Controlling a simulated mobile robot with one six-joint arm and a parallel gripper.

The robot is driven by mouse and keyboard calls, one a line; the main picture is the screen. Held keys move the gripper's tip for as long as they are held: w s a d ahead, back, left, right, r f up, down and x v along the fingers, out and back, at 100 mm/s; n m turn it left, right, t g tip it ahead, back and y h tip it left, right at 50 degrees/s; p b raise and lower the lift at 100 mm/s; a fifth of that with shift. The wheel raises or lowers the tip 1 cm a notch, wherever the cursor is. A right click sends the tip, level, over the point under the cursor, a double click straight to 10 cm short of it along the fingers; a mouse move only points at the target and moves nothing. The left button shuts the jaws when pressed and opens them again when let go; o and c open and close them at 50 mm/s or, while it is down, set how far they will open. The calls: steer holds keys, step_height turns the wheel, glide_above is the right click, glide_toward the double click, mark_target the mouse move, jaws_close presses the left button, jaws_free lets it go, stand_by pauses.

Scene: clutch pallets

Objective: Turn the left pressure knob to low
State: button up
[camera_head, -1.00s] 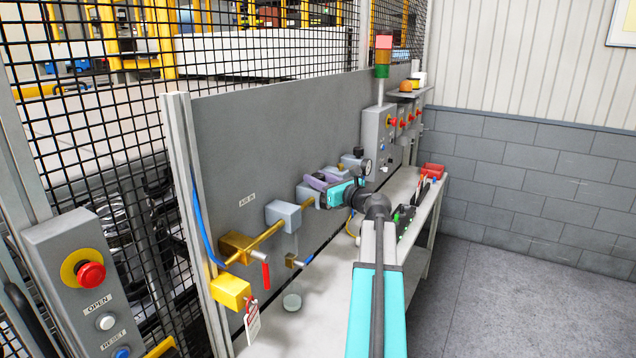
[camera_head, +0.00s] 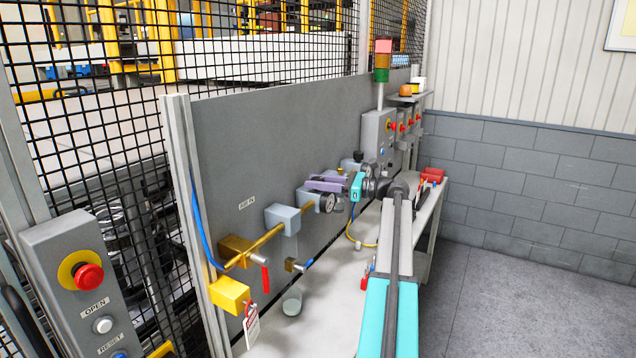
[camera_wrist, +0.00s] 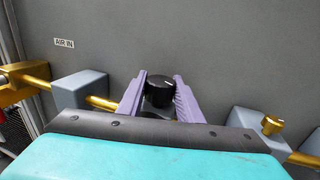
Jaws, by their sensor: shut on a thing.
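The left pressure knob (camera_wrist: 160,86) is a black round knob with a pale pointer mark, on a grey regulator block in the wrist view. My gripper (camera_wrist: 161,79) has two purple fingers, one on each side of the knob, and is shut on it. In the head view my gripper (camera_head: 309,183) reaches in from the right to the regulator on the grey panel and hides the knob. A round gauge (camera_head: 328,202) shows just below the fingers. I cannot read the knob's setting.
A brass pipe (camera_wrist: 36,82) runs to a grey block (camera_wrist: 80,91) on the left. On the right is another grey block with a brass knob (camera_wrist: 272,125). A red-handled valve (camera_head: 265,278) and a hanging tag (camera_head: 251,328) are at the lower left. The bench (camera_head: 335,300) lies below.

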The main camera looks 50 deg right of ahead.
steer(key=n+g+y, duration=0.1)
steer(key=n+g+y+p, duration=0.1)
steer(key=y, duration=0.1)
steer(key=shift+w+d+n+g, duration=0.1)
steer(key=shift+d+n+g, duration=0.1)
steer(key=shift+n+g, duration=0.15)
steer(key=shift+a+n+g+y+p, duration=0.1)
steer(key=shift+n+g+y+p, duration=0.3)
steer(key=shift+n+g+y, duration=0.9)
steer(key=shift+a+g+y, duration=0.1)
steer(key=shift+g+y, duration=0.15)
steer(key=shift+y, duration=0.05)
steer(key=o, duration=1)
steer(key=shift+o, duration=0.2)
steer(key=shift+r, duration=0.15)
